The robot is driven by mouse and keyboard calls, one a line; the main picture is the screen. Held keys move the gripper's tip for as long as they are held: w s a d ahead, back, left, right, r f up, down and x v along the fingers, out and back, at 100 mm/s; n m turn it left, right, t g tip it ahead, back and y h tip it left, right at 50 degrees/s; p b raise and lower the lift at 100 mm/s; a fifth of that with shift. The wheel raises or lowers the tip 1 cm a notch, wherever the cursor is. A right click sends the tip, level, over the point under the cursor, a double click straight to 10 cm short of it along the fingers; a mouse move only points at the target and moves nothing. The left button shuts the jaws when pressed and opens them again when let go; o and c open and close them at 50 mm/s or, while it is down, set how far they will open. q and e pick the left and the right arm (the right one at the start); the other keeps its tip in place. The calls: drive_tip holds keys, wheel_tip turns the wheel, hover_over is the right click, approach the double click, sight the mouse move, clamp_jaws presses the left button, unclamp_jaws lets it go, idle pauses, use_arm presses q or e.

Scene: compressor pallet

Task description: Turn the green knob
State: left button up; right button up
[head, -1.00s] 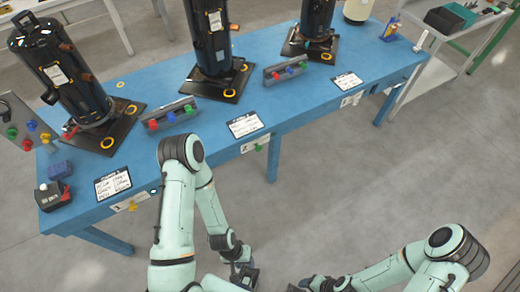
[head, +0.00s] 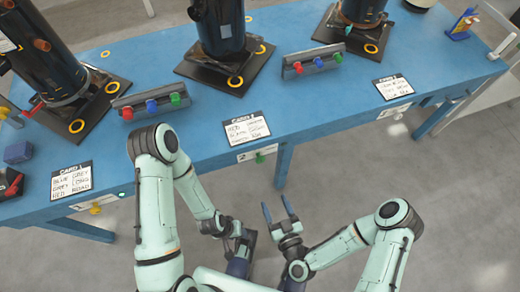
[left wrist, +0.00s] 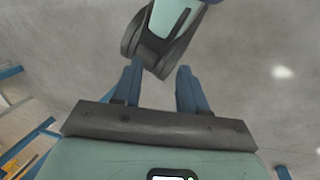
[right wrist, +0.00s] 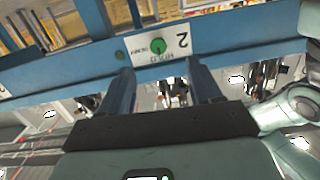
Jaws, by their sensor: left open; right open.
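A green knob (head: 260,158) sits on a white plate on the front edge of the blue table, below the middle card. In the right wrist view, the green knob (right wrist: 158,46) is on the plate marked 2, beyond and roughly between my fingertips. My right gripper (head: 277,204) is open and empty, in front of and below the table edge, apart from the knob; it also shows in the right wrist view (right wrist: 158,70). My left gripper (left wrist: 159,70) is open and empty, low in front of the table, over the floor.
The blue table (head: 330,105) bears dark compressors, button blocks (head: 152,104) with red, blue and green caps, and written cards (head: 246,131). A yellow knob (head: 96,209) is on the front edge at left. Open floor lies in front of the table.

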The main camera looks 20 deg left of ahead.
sight(261, 162)
drive_tip(key=shift+t, duration=0.5)
drive_tip(key=x, duration=0.4)
drive_tip(key=b+x, duration=0.1)
drive_tip(key=x, duration=0.4)
drive_tip(key=r+x, duration=0.1)
drive_tip(key=x, duration=0.4)
drive_tip(key=shift+w+r+b, duration=0.1)
drive_tip(key=shift+w+b, duration=0.2)
drive_tip(key=shift+b, duration=0.1)
use_arm(q)
drive_tip(key=shift+t, duration=0.4)
drive_tip(key=w+f, duration=0.1)
drive_tip(key=w+a+f, duration=0.1)
drive_tip(key=w, duration=0.1)
drive_tip(key=shift+w+a+f, duration=0.15)
drive_tip(key=shift+f, duration=0.15)
use_arm(e)
drive_tip(key=c, duration=1)
drive_tip(key=shift+c, duration=0.2)
